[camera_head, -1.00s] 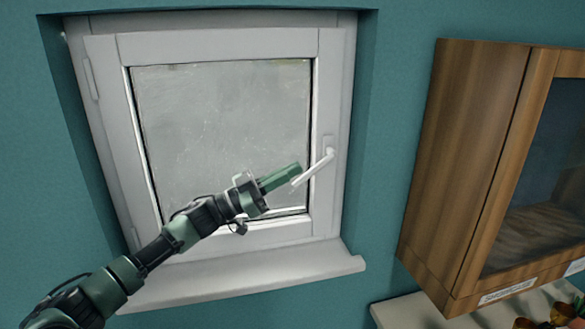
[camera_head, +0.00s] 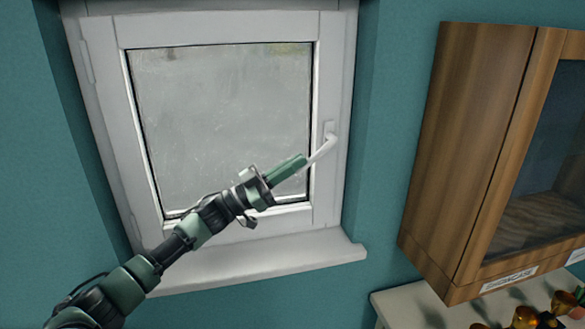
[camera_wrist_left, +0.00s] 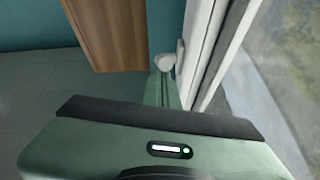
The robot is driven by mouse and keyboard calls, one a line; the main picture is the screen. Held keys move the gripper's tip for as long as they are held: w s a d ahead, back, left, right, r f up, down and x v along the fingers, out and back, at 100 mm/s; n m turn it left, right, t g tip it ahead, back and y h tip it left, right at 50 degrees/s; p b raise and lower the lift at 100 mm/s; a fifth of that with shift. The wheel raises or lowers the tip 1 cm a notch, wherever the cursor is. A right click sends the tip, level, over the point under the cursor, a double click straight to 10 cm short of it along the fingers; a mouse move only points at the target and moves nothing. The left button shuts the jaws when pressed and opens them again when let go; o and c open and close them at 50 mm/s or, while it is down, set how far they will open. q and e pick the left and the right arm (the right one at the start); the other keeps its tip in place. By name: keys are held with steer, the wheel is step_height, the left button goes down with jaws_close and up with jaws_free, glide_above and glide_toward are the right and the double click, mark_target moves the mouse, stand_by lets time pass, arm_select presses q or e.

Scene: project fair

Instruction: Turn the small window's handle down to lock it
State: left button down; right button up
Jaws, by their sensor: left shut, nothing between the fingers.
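The small window (camera_head: 215,27) has a white frame and stands closed in its recess. Its white handle (camera_head: 324,148) is on the right side of the frame and slants down to the left from its pivot. My left gripper (camera_head: 304,160) is shut and empty, with its green fingertips at the handle's free end; whether they touch is hard to tell. In the left wrist view the handle (camera_wrist_left: 165,62) shows just beyond the fingers (camera_wrist_left: 160,90). My right gripper is out of view.
A wooden showcase cabinet (camera_head: 470,150) with a glass door hangs to the right of the window. A pale surface (camera_head: 405,308) with several gold cup-like objects lies below it. The white sill (camera_head: 270,265) juts out under the window.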

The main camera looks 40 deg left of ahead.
arm_select(q)
steer(key=w+d+f+t+h+b, duration=0.1)
steer(key=w+d+f+b, duration=0.3)
steer(key=b, duration=0.6)
steer(key=shift+w+f+t, duration=0.3)
steer(key=shift+f+t, duration=0.1)
steer(key=shift+f, duration=0.4)
steer(key=shift+d+f, duration=0.1)
steer(key=shift+d, duration=0.1)
